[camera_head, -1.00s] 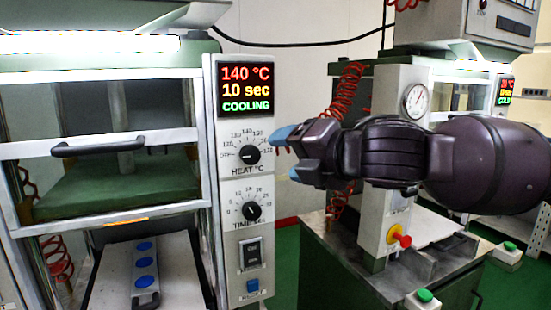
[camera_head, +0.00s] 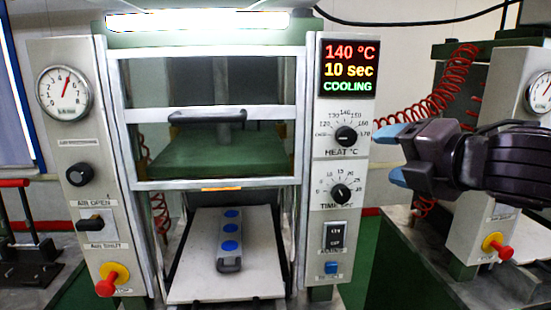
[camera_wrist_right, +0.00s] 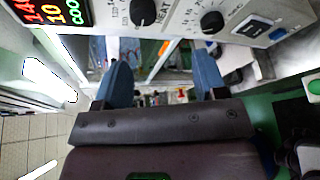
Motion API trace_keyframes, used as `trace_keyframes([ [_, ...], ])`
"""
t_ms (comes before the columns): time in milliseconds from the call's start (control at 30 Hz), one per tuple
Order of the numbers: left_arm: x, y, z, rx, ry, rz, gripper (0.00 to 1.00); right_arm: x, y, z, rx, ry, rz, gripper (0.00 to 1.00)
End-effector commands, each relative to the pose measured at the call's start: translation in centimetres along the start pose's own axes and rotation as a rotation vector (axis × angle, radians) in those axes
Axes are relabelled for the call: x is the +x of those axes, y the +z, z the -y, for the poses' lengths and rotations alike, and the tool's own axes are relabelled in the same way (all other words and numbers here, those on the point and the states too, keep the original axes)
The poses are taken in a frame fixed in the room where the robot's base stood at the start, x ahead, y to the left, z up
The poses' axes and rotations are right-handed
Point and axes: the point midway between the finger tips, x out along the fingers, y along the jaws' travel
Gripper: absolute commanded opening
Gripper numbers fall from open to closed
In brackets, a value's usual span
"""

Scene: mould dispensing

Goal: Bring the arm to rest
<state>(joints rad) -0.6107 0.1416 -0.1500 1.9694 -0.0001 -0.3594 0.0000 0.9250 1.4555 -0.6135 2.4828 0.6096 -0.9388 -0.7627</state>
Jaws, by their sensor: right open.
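My right gripper (camera_head: 393,156) is at the right of the head view, beside the press's control panel and apart from it. It is open and empty, with two blue fingertips. In the right wrist view the two blue fingers (camera_wrist_right: 160,82) stand wide apart with nothing between them. The press's panel (camera_head: 345,180) reads 140 °C, 10 sec and COOLING. A grey mould (camera_head: 230,240) with three blue round spots lies on the white tray (camera_head: 190,285) below the green platen. My left gripper is not in view.
The press's door handle (camera_head: 208,117) crosses the front of its window. A left panel carries a gauge (camera_head: 64,93) and a red-yellow knob (camera_head: 112,279). A second press (camera_head: 497,200) with a red coiled hose (camera_head: 450,85) stands at the right, behind my right arm.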

Motion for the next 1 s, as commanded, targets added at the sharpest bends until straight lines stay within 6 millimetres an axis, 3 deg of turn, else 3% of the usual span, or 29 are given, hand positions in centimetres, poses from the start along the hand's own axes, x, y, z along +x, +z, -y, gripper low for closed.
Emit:
trace_keyframes([
  [200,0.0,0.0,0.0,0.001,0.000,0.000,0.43,2.3,-3.8,6.0,0.246,-0.075,-0.036,0.65],
  [500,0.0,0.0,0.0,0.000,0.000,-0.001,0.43,3.1,-8.3,14.3,0.647,-0.199,0.005,0.65],
  [767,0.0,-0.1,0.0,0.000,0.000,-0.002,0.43,1.8,-11.7,22.0,1.021,-0.334,0.129,0.65],
  [1000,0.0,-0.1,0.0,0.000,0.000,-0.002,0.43,-1.4,-14.8,29.3,1.368,-0.477,0.328,0.65],
])
